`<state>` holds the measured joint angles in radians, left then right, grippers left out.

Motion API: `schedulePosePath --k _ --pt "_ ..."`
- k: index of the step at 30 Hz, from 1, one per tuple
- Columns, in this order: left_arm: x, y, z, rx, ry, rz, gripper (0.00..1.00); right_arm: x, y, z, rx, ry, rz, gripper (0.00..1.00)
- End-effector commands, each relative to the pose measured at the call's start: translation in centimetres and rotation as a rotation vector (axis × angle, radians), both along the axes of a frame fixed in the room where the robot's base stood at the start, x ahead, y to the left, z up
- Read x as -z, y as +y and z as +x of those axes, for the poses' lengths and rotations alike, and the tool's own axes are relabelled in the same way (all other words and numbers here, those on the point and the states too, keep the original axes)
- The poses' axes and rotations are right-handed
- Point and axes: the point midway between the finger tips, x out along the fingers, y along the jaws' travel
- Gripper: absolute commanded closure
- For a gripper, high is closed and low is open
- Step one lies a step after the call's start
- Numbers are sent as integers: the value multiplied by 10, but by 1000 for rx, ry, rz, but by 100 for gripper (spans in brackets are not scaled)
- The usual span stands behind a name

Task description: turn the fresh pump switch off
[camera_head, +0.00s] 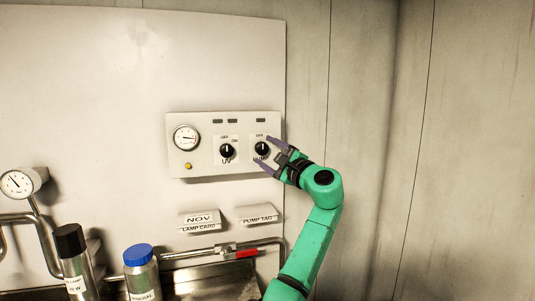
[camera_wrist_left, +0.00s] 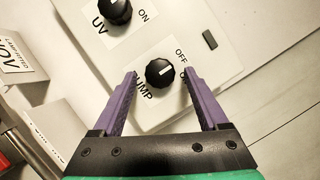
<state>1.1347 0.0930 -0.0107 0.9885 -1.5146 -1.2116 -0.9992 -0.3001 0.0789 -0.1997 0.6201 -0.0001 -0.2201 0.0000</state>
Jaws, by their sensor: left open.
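The pump switch is a round black knob (camera_head: 261,148) with a white pointer mark, on the right of a white wall panel (camera_head: 205,166). In the left wrist view the knob (camera_wrist_left: 158,72) has "OFF" beside it and a partly covered "PUMP" label. Its pointer appears to lean to the right there; I cannot tell exactly which label it meets. My left gripper (camera_head: 265,151) is open at the panel, its purple fingers (camera_wrist_left: 160,75) on either side of the knob with gaps showing. Contact cannot be seen. My right gripper is not in view.
Below are a lamp card (camera_head: 199,221), a pump tag (camera_head: 258,215), a red-handled valve (camera_head: 246,253) and bottles, one blue-capped (camera_head: 138,255). Bare wall lies right.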

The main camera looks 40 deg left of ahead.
Motion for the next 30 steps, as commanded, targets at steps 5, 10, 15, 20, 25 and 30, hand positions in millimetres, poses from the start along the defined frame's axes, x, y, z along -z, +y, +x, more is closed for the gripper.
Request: schedulePosePath --k 5,10,15,20,25,30 --pt "12 -29 -7 4 -1 -1 24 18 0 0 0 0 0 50" --pt "22 -78 -20 5 -1 0 24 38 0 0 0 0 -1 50" --pt "28 -119 -31 3 1 0 24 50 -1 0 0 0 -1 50" --pt "29 -135 -36 1 1 -2 24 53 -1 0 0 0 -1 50" --pt "27 -137 -36 0 0 -1 24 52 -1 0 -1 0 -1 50" --pt "27 -137 -36 0 0 -1 24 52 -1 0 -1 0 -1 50"
